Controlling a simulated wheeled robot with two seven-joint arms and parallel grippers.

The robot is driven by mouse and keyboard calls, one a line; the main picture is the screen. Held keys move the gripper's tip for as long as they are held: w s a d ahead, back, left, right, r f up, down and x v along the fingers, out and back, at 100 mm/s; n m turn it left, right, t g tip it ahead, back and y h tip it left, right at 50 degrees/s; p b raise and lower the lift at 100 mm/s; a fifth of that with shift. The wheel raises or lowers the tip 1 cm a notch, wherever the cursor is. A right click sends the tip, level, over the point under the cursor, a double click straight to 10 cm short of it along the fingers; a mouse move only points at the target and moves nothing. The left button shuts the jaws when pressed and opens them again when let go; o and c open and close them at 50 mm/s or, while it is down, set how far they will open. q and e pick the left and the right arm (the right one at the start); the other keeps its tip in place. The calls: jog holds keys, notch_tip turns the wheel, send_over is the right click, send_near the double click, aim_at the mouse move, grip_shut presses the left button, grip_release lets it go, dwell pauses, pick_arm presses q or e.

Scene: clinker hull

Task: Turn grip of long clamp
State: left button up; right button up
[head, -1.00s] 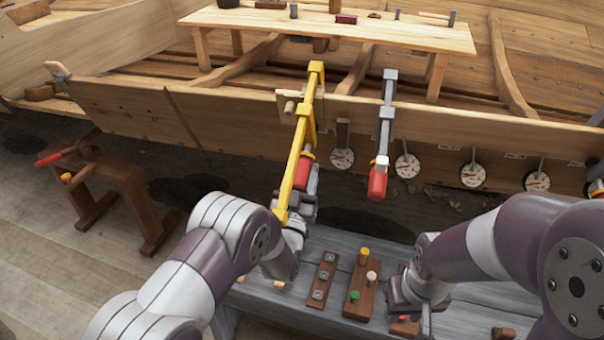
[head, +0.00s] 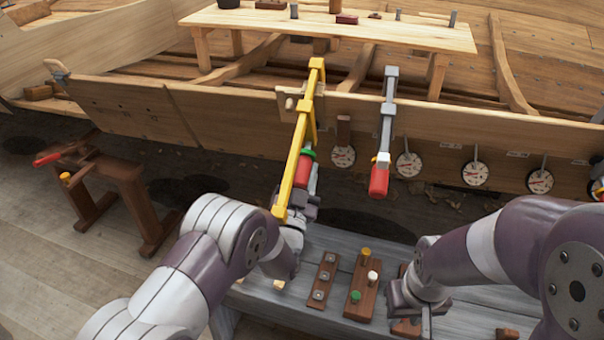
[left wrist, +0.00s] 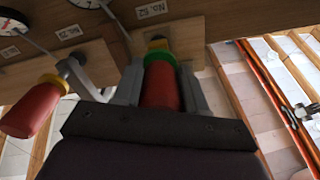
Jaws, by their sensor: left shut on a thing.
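The long yellow clamp (head: 298,150) hangs on the hull plank's upper edge, its bar slanting down towards me. Its red grip (head: 302,172) has a green collar. My left gripper (head: 308,178) is shut on this red grip from below. In the left wrist view, the gripper's fingers (left wrist: 160,85) flank the red grip (left wrist: 160,88), with the green collar just beyond them. The bar partly hides the gripper in the head view. My right gripper (head: 424,322) points down over the grey bench; its jaw opening is unclear.
A grey clamp (head: 387,125) with a red grip hangs right of the yellow one. Several round dials (head: 408,165) line the plank. The grey bench (head: 345,240) holds a wooden block with coloured pegs (head: 362,288). A brown trestle (head: 130,190) stands left.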

pick_arm(q)
jog(key=shift+m, duration=0.6)
jog(key=o, duration=1)
jog(key=shift+s+f, duration=0.1)
jog(key=v, duration=1.2)
jog(key=shift+s, duration=0.25)
